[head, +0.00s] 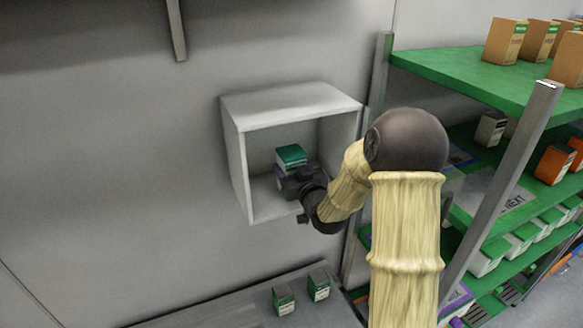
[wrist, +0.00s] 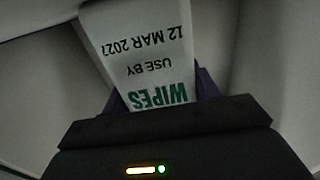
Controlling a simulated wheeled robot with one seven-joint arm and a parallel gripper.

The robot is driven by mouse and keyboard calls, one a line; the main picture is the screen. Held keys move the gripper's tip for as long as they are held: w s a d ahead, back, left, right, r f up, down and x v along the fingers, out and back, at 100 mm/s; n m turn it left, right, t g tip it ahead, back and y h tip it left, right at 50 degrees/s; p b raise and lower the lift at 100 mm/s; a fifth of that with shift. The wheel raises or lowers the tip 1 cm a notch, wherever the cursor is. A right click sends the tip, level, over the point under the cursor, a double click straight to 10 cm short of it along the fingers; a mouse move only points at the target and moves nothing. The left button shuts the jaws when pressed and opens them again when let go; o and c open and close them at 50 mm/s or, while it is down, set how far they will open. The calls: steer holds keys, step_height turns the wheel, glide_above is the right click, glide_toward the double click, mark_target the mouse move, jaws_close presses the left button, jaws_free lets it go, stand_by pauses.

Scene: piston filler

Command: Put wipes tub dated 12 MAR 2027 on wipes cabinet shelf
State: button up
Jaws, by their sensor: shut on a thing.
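In the head view the wipes tub (head: 291,156) has a green top and is inside the open white wipes cabinet (head: 240,165) on the wall. My gripper (head: 287,180) reaches into the cabinet from the right and is shut on the tub. In the wrist view the tub (wrist: 140,50) shows a white label, upside down, reading "WIPES USE BY 12 MAR 2027". My gripper's fingers (wrist: 160,90) are on either side of it. The tub's lower part is hidden by my gripper, so I cannot tell whether it touches the cabinet shelf (head: 268,205).
Two similar green-topped tubs (head: 284,301) (head: 318,287) stand on a grey surface (head: 235,312) below the cabinet. A green shelf rack (head: 470,75) with several boxes stands at the right, close to my arm. The cabinet's left inside shows free room.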

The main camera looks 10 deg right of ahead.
steer(key=o, duration=1.2)
steer(key=shift+s, duration=0.1)
steer(key=s+d+b, duration=0.2)
steer(key=s+b, duration=0.2)
steer(key=s, duration=0.7)
steer(key=shift+s+d, duration=0.2)
steer(key=shift+s, duration=0.1)
